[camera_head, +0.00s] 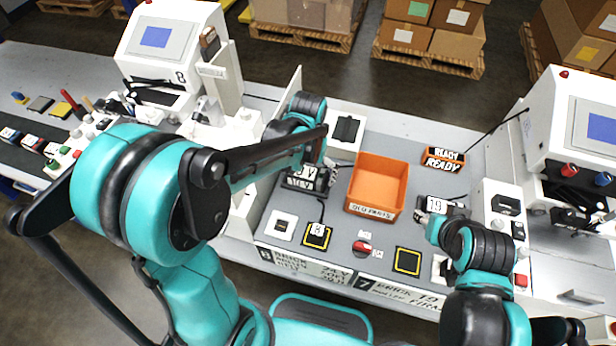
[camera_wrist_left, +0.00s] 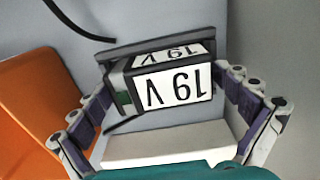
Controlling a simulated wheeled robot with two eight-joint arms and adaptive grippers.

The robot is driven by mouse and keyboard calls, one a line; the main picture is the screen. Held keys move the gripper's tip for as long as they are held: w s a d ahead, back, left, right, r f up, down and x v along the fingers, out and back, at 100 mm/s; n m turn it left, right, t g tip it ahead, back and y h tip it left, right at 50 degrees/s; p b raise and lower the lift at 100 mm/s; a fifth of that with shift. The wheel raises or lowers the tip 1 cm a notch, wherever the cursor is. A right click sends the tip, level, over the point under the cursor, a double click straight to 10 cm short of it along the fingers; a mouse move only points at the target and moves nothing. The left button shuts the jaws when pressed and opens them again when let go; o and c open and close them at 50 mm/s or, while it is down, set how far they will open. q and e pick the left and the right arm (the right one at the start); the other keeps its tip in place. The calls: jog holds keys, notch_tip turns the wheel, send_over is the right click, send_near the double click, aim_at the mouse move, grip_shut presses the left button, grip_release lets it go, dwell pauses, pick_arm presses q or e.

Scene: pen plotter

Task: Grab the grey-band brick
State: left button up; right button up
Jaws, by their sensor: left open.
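A dark brick (camera_head: 307,178) with a white label stands on the bench left of the orange tray. In the left wrist view this brick (camera_wrist_left: 160,80) reads "19 V" upside down and has a grey edge strip and a small green patch. My left gripper (camera_head: 318,163) is open, with its fingers on either side of the brick; I cannot tell whether they touch it. A second brick (camera_head: 445,206), marked "19", lies right of the tray. My right gripper (camera_head: 428,222) is beside it, its jaws unclear. I cannot tell whether the second brick has a grey band.
The orange "OLD PARTS" tray (camera_head: 378,185) looks empty. Two yellow-edged pads (camera_head: 407,262) and a red knob (camera_head: 362,246) are at the bench front. A white machine (camera_head: 170,50) stands at left, another (camera_head: 575,120) at right.

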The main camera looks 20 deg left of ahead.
pick_arm(q)
jog(key=c, duration=1.2)
